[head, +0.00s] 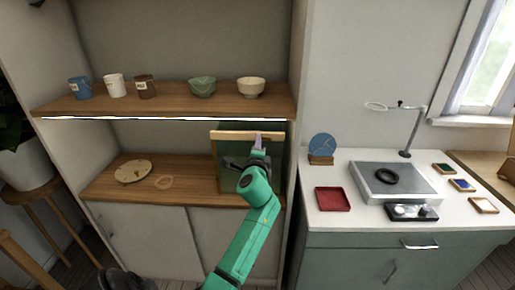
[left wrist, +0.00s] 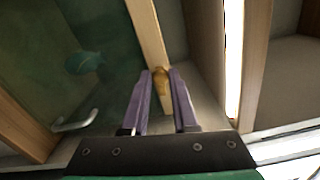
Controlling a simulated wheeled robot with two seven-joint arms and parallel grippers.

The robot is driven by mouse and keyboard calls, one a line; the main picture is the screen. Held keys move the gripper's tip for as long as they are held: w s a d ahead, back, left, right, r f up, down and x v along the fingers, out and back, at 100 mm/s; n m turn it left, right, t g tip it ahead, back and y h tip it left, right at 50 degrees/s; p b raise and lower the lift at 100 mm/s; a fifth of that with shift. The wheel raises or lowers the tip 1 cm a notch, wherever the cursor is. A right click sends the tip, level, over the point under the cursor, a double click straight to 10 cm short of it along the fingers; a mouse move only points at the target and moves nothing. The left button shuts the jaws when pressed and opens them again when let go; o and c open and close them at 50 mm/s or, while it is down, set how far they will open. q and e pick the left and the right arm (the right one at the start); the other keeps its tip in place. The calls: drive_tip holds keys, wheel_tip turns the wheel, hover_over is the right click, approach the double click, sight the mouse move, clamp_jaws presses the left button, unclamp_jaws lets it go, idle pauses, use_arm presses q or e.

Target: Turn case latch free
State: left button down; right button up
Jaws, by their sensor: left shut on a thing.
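The display case (head: 277,150) stands on the lower shelf at its right end. It has a wooden frame and a dark green pane. The brass case latch (left wrist: 161,78) sits on the wooden frame edge in the left wrist view. My left gripper (head: 258,143) reaches to the top of the case in the head view. Its purple fingers (left wrist: 160,75) are shut on the latch, one on each side. The latch's far part is hidden, and it is too small to make out in the head view.
Several cups and bowls stand on the upper shelf (head: 180,101) above the case. A white counter (head: 336,218) with a red tray (head: 332,200) is to the right.

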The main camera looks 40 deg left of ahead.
use_arm(q)
drive_tip(key=shift+f+n+b, duration=0.15)
drive_tip(key=shift+n+b, duration=0.25)
drive_tip(key=shift+n, duration=0.6)
drive_tip(key=c, duration=0.7)
unclamp_jaws()
drive_tip(key=b+v, duration=0.2)
drive_tip(key=v, duration=1.2)
drive_tip(key=shift+s+d, duration=0.2)
